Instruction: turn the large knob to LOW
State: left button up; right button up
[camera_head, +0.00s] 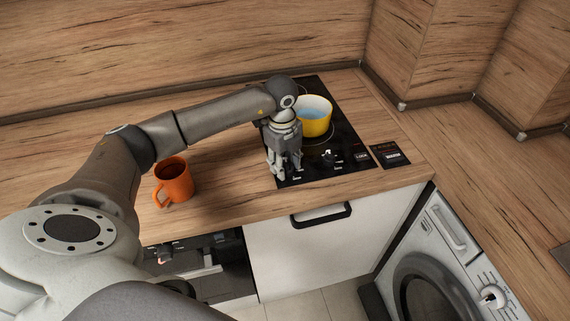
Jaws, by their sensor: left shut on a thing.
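The black cooktop (345,140) is set in the wooden counter. My left gripper (285,172) points down at its front left corner, fingers at the cooktop surface. It is shut on a knob there, which the fingers hide almost wholly, so its pointer and setting cannot be read. A second knob (328,157), pale on top, stands free to the right of the gripper; small white marks around it are too small to read. My right gripper is not in view.
A yellow pot (315,117) with bluish contents stands on the cooktop behind the gripper. An orange mug (174,182) stands on the counter at left, below my left arm. A small dark panel (390,156) lies right of the cooktop. A washing machine (440,275) is at lower right.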

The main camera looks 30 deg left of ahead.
pick_arm(q)
jog(key=m+b, duration=0.2)
jog(key=m, duration=0.3)
jog(key=shift+w+b, duration=0.1)
jog(key=shift+b, duration=0.25)
jog(key=shift+m+b, duration=0.6)
jog(key=shift+m, duration=1)
jog(key=o, duration=1)
jog(key=shift+r, duration=0.1)
notch_tip(320, 180, up, 12)
jog(key=shift+a, duration=0.3)
